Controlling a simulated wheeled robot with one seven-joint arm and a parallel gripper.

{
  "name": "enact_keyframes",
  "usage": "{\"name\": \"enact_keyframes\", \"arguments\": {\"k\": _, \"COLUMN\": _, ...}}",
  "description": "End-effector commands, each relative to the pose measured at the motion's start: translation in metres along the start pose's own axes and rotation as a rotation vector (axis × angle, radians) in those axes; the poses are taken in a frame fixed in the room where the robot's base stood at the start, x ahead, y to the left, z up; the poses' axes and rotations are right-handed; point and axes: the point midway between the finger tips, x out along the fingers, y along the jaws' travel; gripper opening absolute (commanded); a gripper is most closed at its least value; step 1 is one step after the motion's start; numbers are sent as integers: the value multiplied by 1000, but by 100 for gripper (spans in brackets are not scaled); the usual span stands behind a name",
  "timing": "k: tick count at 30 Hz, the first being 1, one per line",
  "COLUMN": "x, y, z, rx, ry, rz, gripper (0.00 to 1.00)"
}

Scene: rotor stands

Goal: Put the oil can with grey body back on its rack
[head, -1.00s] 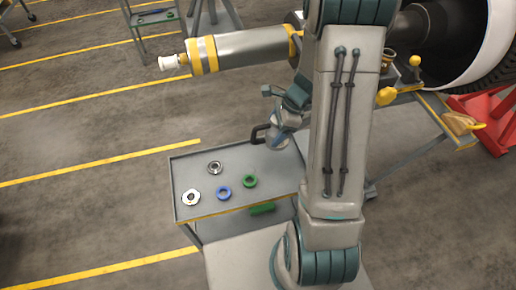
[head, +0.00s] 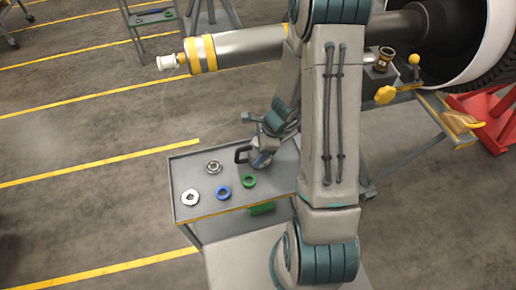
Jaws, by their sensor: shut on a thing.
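The oil can (head: 262,159), with a grey body and a dark handle, is at the back right of the grey cart top (head: 184,168). My gripper (head: 266,143) is shut on it from above. The can looks close to upright. I cannot tell whether its base touches the cart top or is a little above it. Part of the can and of my gripper is hidden by my own arm. I cannot make out a rack for the can in this view.
On the cart lie a silver ring (head: 214,167), a pale nut-like ring (head: 190,198), a blue ring (head: 223,193) and a green ring (head: 249,181). A green object (head: 262,208) is at the cart's front side. A large grey shaft (head: 240,48) crosses behind.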

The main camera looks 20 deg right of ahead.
Motion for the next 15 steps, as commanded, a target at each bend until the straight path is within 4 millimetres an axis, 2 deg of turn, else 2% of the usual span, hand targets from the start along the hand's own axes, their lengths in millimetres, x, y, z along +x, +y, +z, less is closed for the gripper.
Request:
{"name": "enact_keyframes", "arguments": {"k": 4, "x": 4, "y": 0, "z": -2, "rx": 0, "ry": 0, "rz": 0, "gripper": 26}}
{"name": "enact_keyframes", "arguments": {"k": 5, "x": 4, "y": 0, "z": -2, "rx": 0, "ry": 0, "rz": 0, "gripper": 74}}
{"name": "enact_keyframes", "arguments": {"k": 7, "x": 3, "y": 0, "z": -1, "rx": 0, "ry": 0, "rz": 0, "gripper": 93}}
{"name": "enact_keyframes", "arguments": {"k": 15, "x": 2, "y": 0, "z": -1, "rx": 0, "ry": 0, "rz": 0, "gripper": 93}}
